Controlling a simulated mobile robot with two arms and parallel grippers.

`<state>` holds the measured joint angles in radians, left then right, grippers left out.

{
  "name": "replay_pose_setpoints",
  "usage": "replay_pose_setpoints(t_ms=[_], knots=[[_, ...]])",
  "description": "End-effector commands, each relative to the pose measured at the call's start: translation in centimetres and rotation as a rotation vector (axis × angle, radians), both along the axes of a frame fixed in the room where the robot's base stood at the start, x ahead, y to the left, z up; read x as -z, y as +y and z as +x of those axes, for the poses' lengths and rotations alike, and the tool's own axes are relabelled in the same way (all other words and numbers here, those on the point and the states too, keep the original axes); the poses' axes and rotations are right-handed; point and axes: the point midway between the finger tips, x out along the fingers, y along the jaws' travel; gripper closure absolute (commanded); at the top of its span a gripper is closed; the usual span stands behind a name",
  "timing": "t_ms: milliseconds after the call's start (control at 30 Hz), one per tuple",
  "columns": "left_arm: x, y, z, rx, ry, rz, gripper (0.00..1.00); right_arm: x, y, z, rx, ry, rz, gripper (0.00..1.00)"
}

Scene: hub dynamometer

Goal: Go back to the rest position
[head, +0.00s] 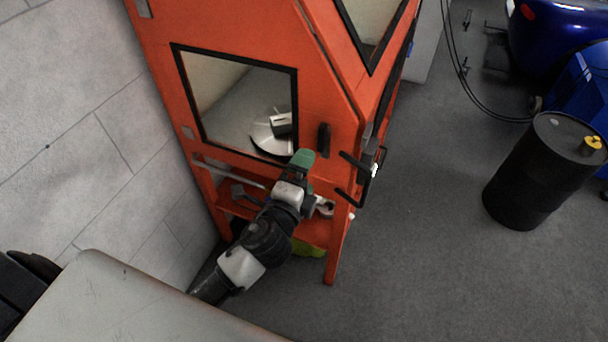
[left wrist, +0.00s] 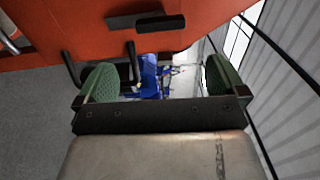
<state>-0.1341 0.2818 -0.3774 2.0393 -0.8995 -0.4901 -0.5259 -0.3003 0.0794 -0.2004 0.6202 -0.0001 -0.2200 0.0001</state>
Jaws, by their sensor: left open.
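My left arm reaches up from the lower left in the head view. Its left gripper (head: 303,160) with green fingertips is in front of the orange cabinet (head: 225,55), close to a black handle (head: 323,138) on its corner post. In the left wrist view the left gripper (left wrist: 160,80) has its two green fingers wide apart, with nothing held between them. Blue equipment (left wrist: 152,76) shows beyond the gap, farther off. My right gripper is in neither view.
The cabinet has a window (head: 240,100) and a lower shelf partly hidden by my arm. A black drum (head: 535,170) stands on the right. A grey wall (head: 80,110) is on the left. Grey floor (head: 430,240) between cabinet and drum is clear.

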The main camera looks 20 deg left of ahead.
Motion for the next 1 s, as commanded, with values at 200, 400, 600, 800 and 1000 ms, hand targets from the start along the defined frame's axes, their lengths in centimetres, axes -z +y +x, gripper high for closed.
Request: replay_pose_setpoints(t_ms=[200, 400, 600, 800, 1000], knots=[[0.0, 0.0, 0.0, 0.0, 0.0, 0.0, 0.0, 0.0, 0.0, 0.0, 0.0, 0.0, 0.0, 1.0], [0.4, 0.0, 0.1, 0.0, 0.009, -0.005, 0.0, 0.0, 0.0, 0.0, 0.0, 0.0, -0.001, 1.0], [8.2, 0.8, 0.3, -0.019, 0.188, -0.102, 0.0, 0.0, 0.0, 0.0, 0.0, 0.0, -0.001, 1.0], [22.8, 2.8, -3.2, -0.119, 0.522, -0.334, 0.0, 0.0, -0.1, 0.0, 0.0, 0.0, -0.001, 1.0], [35.7, 4.7, -11.4, -0.309, 0.82, -0.588, 0.0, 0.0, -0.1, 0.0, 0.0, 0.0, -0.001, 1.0]])
